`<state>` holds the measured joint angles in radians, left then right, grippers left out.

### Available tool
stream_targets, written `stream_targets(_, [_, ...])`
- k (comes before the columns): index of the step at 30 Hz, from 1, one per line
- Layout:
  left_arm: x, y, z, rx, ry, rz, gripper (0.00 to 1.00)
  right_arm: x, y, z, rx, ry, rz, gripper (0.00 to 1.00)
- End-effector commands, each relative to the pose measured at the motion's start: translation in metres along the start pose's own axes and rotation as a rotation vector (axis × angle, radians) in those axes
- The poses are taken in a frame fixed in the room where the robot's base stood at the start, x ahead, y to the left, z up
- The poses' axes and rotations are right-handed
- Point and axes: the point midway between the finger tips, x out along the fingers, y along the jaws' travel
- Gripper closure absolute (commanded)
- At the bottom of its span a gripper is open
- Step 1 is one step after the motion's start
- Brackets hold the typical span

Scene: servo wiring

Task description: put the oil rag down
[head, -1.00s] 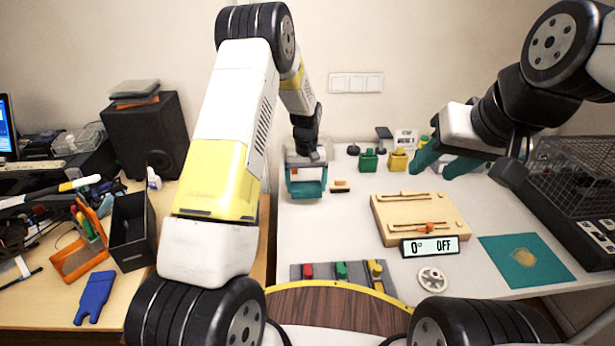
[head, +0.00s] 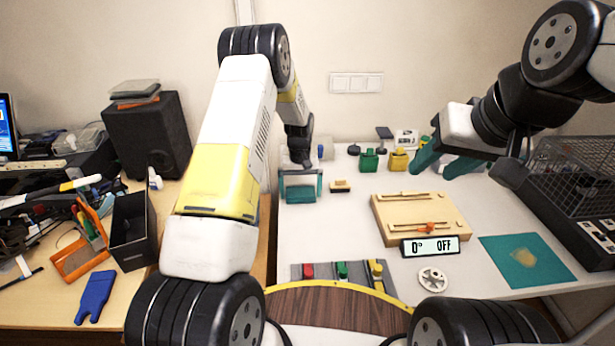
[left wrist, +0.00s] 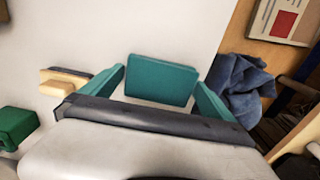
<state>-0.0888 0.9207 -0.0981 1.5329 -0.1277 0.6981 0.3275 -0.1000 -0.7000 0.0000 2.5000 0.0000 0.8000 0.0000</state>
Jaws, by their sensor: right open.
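A crumpled blue cloth, likely the oil rag (left wrist: 240,85), lies beyond the white table's edge in the left wrist view. It is right of my left gripper and apart from it; I cannot make it out in the head view. My left gripper (head: 301,187) is low over the white table's far left, its teal fingers spread wide. A teal block (left wrist: 160,80) lies between the fingertips, close to both; I cannot tell whether they grip it. My right gripper (head: 447,165) is open and empty above the table's back.
A small wooden-and-dark piece (head: 340,186) is just right of my left gripper. Green (head: 369,160) and yellow (head: 398,160) blocks stand behind. A wooden slotted board (head: 420,215) and a teal mat (head: 500,262) are further right.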

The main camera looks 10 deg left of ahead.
Motion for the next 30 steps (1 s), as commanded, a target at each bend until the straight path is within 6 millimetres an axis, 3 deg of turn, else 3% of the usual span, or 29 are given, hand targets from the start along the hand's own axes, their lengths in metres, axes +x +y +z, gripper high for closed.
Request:
stream_targets(10, [-0.010,0.000,-0.001,0.000,0.002,0.000,0.00,0.000,0.000,0.000,0.000,0.000,0.000,0.55])
stream_targets(24, [-0.102,0.000,-0.001,0.000,0.003,0.001,0.00,0.000,0.000,0.000,0.000,0.000,0.000,0.55])
stream_targets(30, [-0.122,0.000,0.000,0.000,0.002,0.001,0.00,0.000,0.000,0.000,0.000,0.000,0.000,0.55])
